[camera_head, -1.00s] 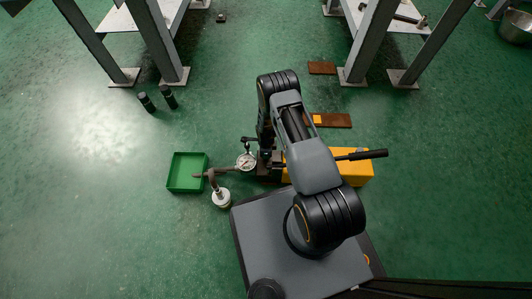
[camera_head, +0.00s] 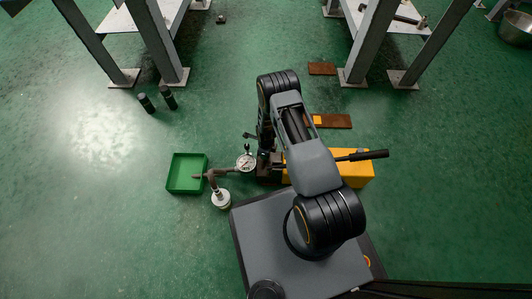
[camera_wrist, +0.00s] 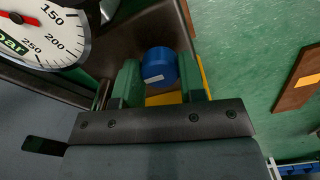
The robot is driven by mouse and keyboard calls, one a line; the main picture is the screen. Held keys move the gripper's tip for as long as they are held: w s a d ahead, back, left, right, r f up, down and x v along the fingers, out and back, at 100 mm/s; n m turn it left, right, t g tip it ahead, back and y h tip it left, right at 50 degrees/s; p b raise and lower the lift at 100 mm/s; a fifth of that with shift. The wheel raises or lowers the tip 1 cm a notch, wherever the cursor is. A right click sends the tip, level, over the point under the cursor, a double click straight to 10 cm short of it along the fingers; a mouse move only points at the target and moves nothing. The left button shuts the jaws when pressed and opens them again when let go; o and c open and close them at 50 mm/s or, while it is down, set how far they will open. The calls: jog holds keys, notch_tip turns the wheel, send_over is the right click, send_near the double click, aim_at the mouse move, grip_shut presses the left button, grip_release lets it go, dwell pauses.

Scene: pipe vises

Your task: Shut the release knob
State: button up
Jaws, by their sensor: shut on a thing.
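The release knob (camera_wrist: 159,67) is a round blue knob with a white mark, seen in the wrist view. The green fingers of my gripper (camera_wrist: 160,78) stand on either side of it and are shut on it. The yellow body of the pump (camera_head: 356,174) lies in front of my base in the head view, partly hidden by my arm. Its long black handle (camera_head: 368,155) points right. The round pressure gauge (camera_head: 245,162) stands at its left end and also shows large in the wrist view (camera_wrist: 45,30). In the head view my arm hides the knob and fingertips.
A green tray (camera_head: 174,187) lies left of the gauge, with a brown fitting (camera_head: 216,175) and a pale round part (camera_head: 221,199) beside it. Two dark cylinders (camera_head: 146,103) stand farther back. Steel table legs (camera_head: 371,45) rise behind. Floor to the left is clear.

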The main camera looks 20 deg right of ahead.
jog(key=o, duration=0.9)
notch_tip(320, 180, up, 14)
jog(key=p, duration=0.6)
jog(key=shift+f, duration=0.1)
